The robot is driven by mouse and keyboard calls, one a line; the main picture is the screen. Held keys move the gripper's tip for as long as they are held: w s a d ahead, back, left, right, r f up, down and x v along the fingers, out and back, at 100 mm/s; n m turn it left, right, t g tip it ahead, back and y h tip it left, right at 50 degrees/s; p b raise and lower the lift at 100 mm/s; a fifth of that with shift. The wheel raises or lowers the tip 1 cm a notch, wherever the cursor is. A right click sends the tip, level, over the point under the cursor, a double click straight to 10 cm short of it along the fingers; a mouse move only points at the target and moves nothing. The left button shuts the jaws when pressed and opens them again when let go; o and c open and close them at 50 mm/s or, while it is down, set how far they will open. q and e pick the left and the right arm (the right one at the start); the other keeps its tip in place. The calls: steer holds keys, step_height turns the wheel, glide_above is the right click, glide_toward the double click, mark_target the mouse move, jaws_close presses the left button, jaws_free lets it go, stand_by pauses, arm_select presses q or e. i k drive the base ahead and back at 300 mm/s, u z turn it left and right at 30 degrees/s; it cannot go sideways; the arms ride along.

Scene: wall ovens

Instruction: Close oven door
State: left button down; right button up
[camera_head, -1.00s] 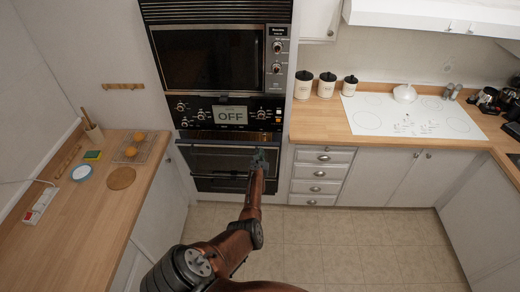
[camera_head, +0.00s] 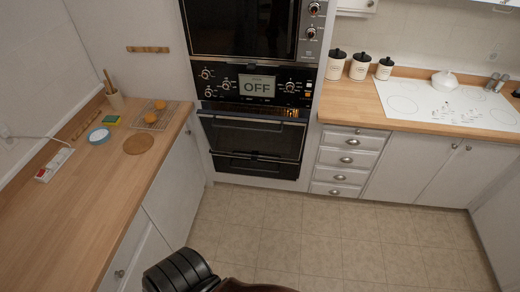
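The lower oven's black door (camera_head: 255,138) is in the built-in oven stack, below the control panel with the OFF display (camera_head: 257,86). Its long handle (camera_head: 250,121) runs along the top of the door. The door is nearly upright. A warm lit strip (camera_head: 291,112) shows above its right side, so it looks slightly ajar, but I cannot tell how wide the gap is. Part of my arm shows at the bottom edge. Neither gripper is in view, and nothing of mine touches the door.
A wooden counter (camera_head: 95,215) runs along the left, with a rack of oranges (camera_head: 150,120). White drawers (camera_head: 346,160) and a white hob (camera_head: 445,105) are on the right. The tiled floor (camera_head: 330,235) before the oven is clear.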

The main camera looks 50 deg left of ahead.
mark_target(287, 144)
steer(key=u, duration=1.05)
steer(key=i, duration=0.95)
steer(key=z, duration=0.2)
